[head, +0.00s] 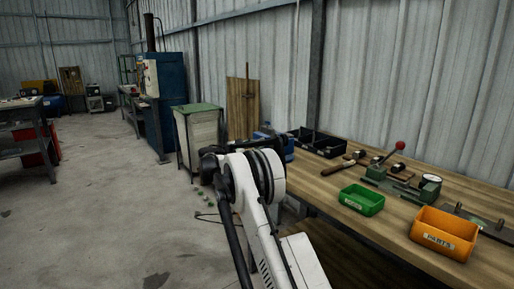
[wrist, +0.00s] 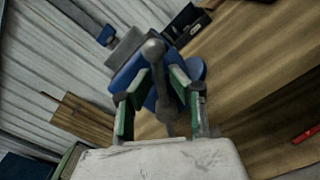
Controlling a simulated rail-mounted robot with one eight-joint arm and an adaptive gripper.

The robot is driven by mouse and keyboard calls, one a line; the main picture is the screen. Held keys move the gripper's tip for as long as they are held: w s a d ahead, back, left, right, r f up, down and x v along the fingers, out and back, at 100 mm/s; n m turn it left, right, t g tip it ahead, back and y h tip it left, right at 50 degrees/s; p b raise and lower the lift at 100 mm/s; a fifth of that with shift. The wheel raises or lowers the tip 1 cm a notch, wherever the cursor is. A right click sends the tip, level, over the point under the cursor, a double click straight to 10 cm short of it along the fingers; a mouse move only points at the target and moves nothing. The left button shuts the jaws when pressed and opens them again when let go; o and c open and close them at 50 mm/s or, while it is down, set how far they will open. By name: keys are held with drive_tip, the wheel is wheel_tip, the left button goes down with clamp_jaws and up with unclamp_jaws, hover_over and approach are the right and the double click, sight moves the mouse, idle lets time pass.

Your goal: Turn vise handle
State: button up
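In the wrist view the blue vise body (wrist: 130,72) lies beyond the fingers. The grey vise handle (wrist: 154,52), a bar with a round ball end, runs between my gripper's green-padded fingers. My gripper (wrist: 161,76) is open around the bar, with a finger on each side. Gaps show beside the bar lower down; contact near the fingertips cannot be told. In the head view my gripper is mostly hidden behind my wrist.
The wooden workbench (head: 403,228) carries a black bin (head: 320,143), a green bin (head: 361,199), an orange parts bin (head: 444,232) and a red-knobbed fixture (head: 388,172). A green-topped cabinet (head: 199,132) stands past the bench end. The floor to the left is open.

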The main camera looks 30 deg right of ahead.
drive_tip(key=shift+o, duration=1)
drive_tip(key=shift+a, duration=0.1)
drive_tip(key=a, duration=1.2)
drive_tip(key=shift+s, duration=0.2)
